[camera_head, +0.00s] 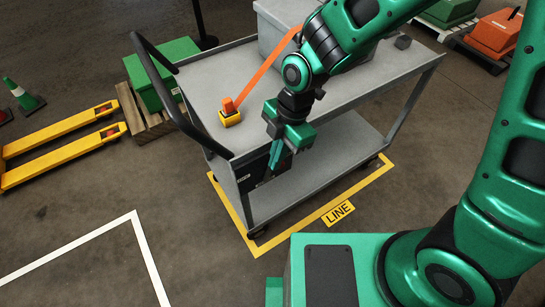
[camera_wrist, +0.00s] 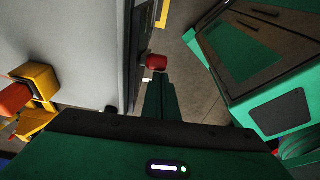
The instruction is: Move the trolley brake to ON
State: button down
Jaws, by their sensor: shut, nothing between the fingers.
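The grey trolley (camera_head: 330,95) stands inside a yellow floor outline, its handle at the left. A dark panel (camera_head: 254,172) on its near side is partly hidden by my gripper (camera_head: 275,162). In the wrist view a red knob (camera_wrist: 156,62), seemingly the brake's, sticks out from the trolley's side. My gripper's shut fingers (camera_wrist: 159,80) end right at the knob, with nothing between them. I cannot tell whether they touch it. The knob is hidden in the head view, and no ON mark is legible.
A yellow buckle (camera_head: 230,118) with an orange strap (camera_head: 268,68) running to a grey box (camera_head: 280,20) sits on the trolley top. The black handle (camera_head: 165,90) rises at the left. A yellow pallet truck (camera_head: 65,145) stands further left. Floor in front is clear.

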jog(key=shift+w+d+f+g+y, duration=0.1)
jog(key=shift+w+d+g+y, duration=0.15)
jog(key=shift+d, duration=0.2)
jog(key=shift+w+d+f+g+y, duration=0.1)
jog(key=shift+w+d+g+y, duration=0.05)
jog(key=shift+w+d+y, duration=0.2)
jog(key=shift+w+d+f, duration=0.2)
jog(key=shift+w+d, duration=0.1)
jog(key=shift+d, duration=0.3)
jog(key=shift+d, duration=0.2)
notch_tip(320, 180, up, 12)
jog(key=shift+w+d+f, duration=0.15)
jog(key=shift+d, duration=0.1)
dwell(0.4)
